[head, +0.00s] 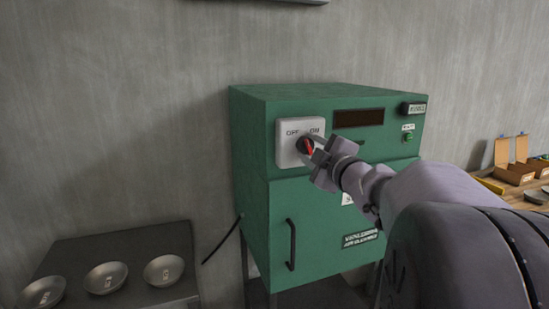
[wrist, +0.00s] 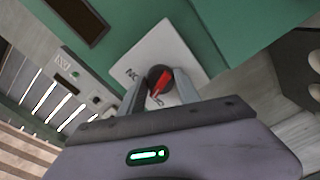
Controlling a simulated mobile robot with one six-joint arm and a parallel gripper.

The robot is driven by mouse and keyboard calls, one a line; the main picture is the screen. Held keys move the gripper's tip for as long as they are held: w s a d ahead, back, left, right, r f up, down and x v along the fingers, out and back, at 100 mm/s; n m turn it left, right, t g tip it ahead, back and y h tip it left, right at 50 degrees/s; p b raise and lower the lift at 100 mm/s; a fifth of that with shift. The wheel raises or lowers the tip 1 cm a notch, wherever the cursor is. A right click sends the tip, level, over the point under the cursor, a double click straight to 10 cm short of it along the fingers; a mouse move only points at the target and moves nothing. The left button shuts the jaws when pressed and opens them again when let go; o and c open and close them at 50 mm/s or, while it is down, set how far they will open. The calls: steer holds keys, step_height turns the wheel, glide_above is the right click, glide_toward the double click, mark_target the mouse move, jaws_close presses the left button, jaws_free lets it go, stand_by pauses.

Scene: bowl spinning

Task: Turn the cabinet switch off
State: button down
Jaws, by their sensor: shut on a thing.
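The green cabinet (head: 260,150) stands against the wall in the middle of the head view. A white switch plate (head: 288,155) with OFF and ON lettering is on its upper front. A dark round knob with a red pointer (head: 308,146) sits on the plate. My gripper (head: 313,150) reaches in from the right and is shut on the knob. In the wrist view the red pointer (wrist: 162,84) shows between the two fingers, over the white plate (wrist: 165,50). The fingers partly hide the knob and the lettering.
A dark display (head: 358,117), a small black part (head: 405,108) and a green button (head: 408,137) are on the cabinet front. Below is a door with a black handle (head: 291,244). Several metal bowls (head: 106,277) stand at lower left. Open boxes (head: 515,172) lie on a table at right.

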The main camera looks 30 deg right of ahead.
steer(key=n+b, duration=0.2)
steer(key=n, duration=0.3)
steer(key=shift+b, duration=0.4)
stand_by(0.3)
steer(key=c, duration=0.9)
jaws_free()
